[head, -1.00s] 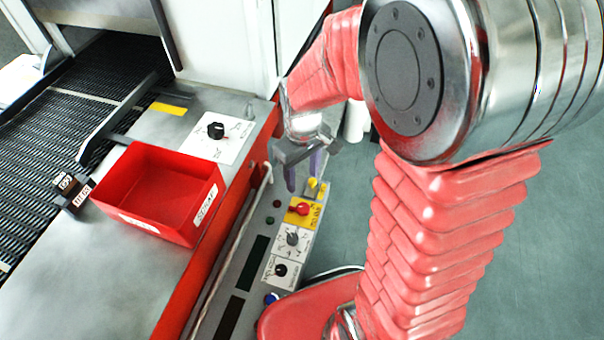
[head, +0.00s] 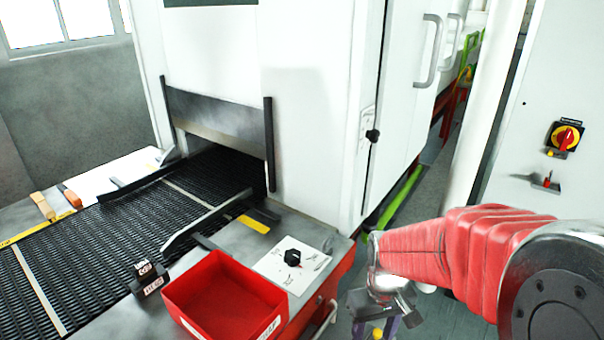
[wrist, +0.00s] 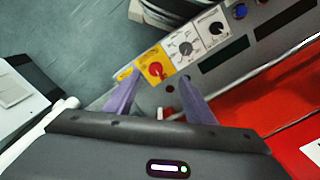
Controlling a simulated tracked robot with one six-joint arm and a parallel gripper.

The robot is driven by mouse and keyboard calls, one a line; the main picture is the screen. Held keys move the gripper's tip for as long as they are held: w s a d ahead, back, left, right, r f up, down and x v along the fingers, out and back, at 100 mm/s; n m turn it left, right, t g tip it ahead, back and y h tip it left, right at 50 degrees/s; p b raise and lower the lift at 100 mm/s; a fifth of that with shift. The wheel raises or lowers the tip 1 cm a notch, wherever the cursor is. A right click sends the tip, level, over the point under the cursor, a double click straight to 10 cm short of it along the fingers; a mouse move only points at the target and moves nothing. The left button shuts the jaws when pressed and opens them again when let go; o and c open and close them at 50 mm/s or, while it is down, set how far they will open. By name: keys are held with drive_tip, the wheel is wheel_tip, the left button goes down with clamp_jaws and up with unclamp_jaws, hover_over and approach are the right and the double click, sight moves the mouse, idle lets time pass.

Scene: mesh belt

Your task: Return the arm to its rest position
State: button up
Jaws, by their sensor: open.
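My gripper (head: 374,328) is at the lower right of the head view, beside the front edge of the machine table and right of the red bin. Its fingertips are cut off by the bottom edge there. In the wrist view its two purple fingers (wrist: 153,98) stand apart with nothing between them. They point toward a control panel with a red knob on a yellow plate (wrist: 155,70). My arm, in a red ribbed cover, reaches in from the right of the head view.
A white cabinet (head: 310,120) stands behind. Open floor shows in the wrist view (wrist: 75,35).

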drive_tip(key=s+r+m+t, duration=0.1)
drive_tip(key=s+r+t, duration=0.2)
drive_tip(key=r, duration=0.6)
drive_tip(key=s+r+m+t, duration=0.1)
drive_tip(key=s+r+t, duration=0.2)
drive_tip(key=r, duration=0.6)
drive_tip(key=s, duration=0.2)
drive_tip(key=shift+s, duration=0.3)
